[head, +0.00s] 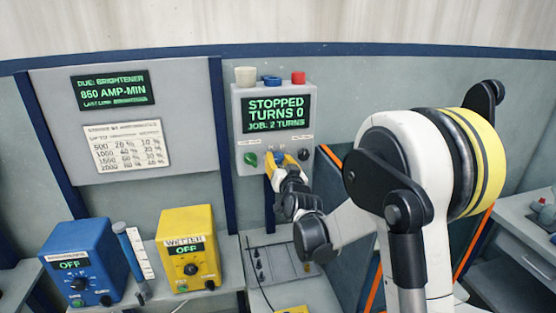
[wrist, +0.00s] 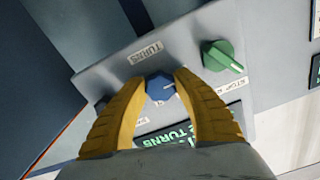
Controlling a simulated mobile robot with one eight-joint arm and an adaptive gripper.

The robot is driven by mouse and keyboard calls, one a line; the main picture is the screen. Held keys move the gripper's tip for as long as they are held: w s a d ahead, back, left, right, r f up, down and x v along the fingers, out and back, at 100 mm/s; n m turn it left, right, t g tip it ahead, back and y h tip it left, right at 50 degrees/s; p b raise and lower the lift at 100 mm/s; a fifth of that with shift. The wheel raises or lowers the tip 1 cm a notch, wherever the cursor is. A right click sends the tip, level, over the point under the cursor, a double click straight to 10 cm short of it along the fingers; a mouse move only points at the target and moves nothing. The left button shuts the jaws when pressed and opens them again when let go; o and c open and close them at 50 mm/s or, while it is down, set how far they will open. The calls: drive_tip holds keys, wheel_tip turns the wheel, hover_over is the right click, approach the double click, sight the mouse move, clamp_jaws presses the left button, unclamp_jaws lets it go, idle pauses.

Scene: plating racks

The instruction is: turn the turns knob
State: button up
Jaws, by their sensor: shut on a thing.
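The control box (head: 239,120) on the wall has a display (head: 279,113) reading "STOPPED, TURNS 0, JOB: 2 TURNS". In the wrist view, a blue knob (wrist: 160,86) sits beside a label reading "TURNS" (wrist: 144,53). My gripper's yellow fingers (wrist: 160,82) are shut on this knob, one on each side. In the head view my gripper (head: 284,158) is at the lower middle of the box and hides the knob. A green knob (head: 251,159) is left of it; it also shows in the wrist view (wrist: 223,57).
A black knob (head: 304,154) is close on the right of my gripper. A white cup (head: 245,76), a blue item (head: 271,80) and a red item (head: 298,77) stand atop the box. Blue (head: 84,259) and yellow (head: 188,245) units, both showing "OFF", stand at lower left.

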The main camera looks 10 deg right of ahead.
drive_tip(key=shift+m, duration=0.4)
drive_tip(key=m+b, duration=0.2)
drive_tip(key=m, duration=0.3)
drive_tip(key=m+b, duration=0.1)
drive_tip(key=m, duration=0.4)
drive_tip(key=shift+r+m, duration=0.1)
drive_tip(key=shift+m, duration=0.3)
drive_tip(key=o, duration=1.2)
drive_tip(key=shift+a, duration=0.1)
drive_tip(key=shift+s, duration=0.1)
